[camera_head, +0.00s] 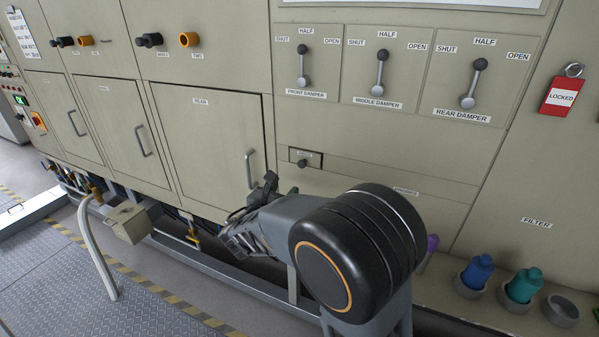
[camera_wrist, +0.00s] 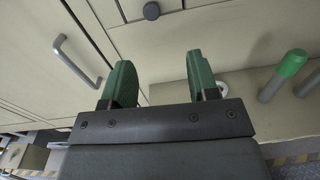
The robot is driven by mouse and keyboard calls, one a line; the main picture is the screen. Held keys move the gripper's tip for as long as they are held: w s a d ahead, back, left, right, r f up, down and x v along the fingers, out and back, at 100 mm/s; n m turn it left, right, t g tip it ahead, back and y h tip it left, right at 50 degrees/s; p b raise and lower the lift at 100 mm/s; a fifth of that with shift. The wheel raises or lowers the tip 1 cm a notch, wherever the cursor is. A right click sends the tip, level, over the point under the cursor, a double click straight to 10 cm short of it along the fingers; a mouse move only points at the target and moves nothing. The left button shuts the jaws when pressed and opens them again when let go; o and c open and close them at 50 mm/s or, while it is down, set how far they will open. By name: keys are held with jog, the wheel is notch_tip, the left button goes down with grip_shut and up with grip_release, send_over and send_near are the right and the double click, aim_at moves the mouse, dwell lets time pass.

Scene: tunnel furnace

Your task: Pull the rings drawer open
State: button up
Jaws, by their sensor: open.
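The small drawer (camera_head: 313,156) with a dark round knob (camera_head: 302,163) sits low in the panel, right of the rear door. Its label is too small to read surely. It looks shut and flush. In the wrist view a dark knob (camera_wrist: 151,11) shows at the top edge, beyond the fingertips. My gripper (camera_wrist: 158,62) is open, with two green fingers apart and nothing between them. The knob is ahead of the gap, not touched. In the head view my arm hides most of the gripper, just below the drawer.
The rear door (camera_head: 205,135) has a bar handle (camera_head: 250,168), which also shows left of my fingers in the wrist view (camera_wrist: 75,62). Blue (camera_head: 477,272) and teal (camera_head: 524,285) bottles stand in holders at right. A green-topped grey rod (camera_wrist: 285,72) is right of my gripper.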

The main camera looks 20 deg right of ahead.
aim_at(301, 165)
jog(key=shift+n, duration=0.3)
jog(key=x, duration=0.4)
jog(key=p+x, duration=0.1)
jog(key=x, duration=0.4)
jog(key=w+p+x, duration=0.1)
jog(key=x, duration=0.3)
jog(key=shift+w+a+r, duration=0.1)
jog(key=shift+a+r, duration=0.1)
grip_shut()
